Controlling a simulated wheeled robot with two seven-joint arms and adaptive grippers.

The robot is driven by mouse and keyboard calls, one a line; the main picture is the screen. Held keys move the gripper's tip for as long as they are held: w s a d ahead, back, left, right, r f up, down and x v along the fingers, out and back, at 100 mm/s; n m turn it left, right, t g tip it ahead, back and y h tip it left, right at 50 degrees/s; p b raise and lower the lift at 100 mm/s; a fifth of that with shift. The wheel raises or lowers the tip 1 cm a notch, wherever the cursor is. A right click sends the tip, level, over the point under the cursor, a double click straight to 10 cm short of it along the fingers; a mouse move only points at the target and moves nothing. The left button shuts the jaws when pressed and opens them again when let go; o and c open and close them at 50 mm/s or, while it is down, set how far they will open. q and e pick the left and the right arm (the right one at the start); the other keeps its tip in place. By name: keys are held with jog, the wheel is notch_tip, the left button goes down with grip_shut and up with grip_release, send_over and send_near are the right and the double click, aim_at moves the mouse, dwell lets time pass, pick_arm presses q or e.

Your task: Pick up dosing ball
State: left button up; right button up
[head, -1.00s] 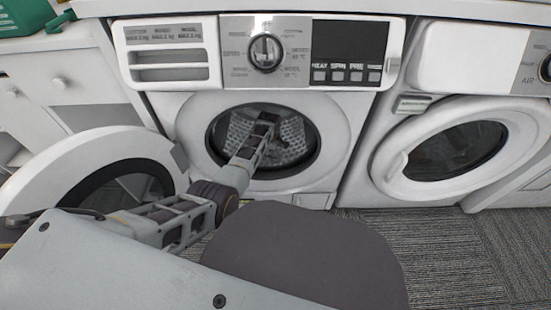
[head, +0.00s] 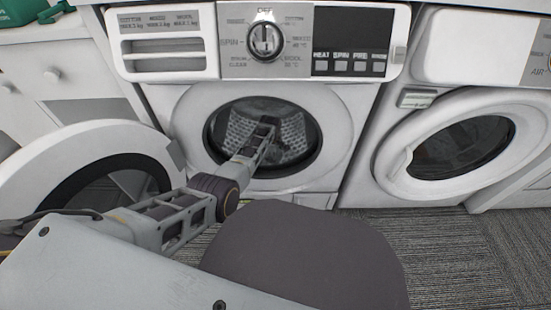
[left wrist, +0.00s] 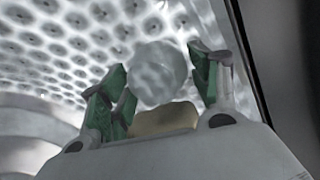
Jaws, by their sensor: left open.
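The dosing ball (left wrist: 158,72) shows in the left wrist view as a round, translucent whitish ball against the perforated drum. My left gripper (left wrist: 158,78) is open, with its green-padded fingers on either side of the ball. I cannot tell whether they touch it. In the head view my left arm reaches through the open door of the left washing machine (head: 345,105), and my left gripper (head: 266,135) is inside its drum. The ball cannot be made out there. My right gripper is not in view.
The open round door (head: 60,160) stands left of my arm. The drum opening's rim (head: 322,140) surrounds my forearm. A second machine with a shut door (head: 385,160) stands to the right. A tan patch (left wrist: 165,119) lies below the ball. Carpet (head: 450,250) is clear at front right.

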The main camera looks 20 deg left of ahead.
pick_arm(q)
jog(key=shift+w+f, duration=0.1)
jog(key=shift+f, duration=0.3)
jog(key=shift+c, duration=0.2)
jog(key=c, duration=0.4)
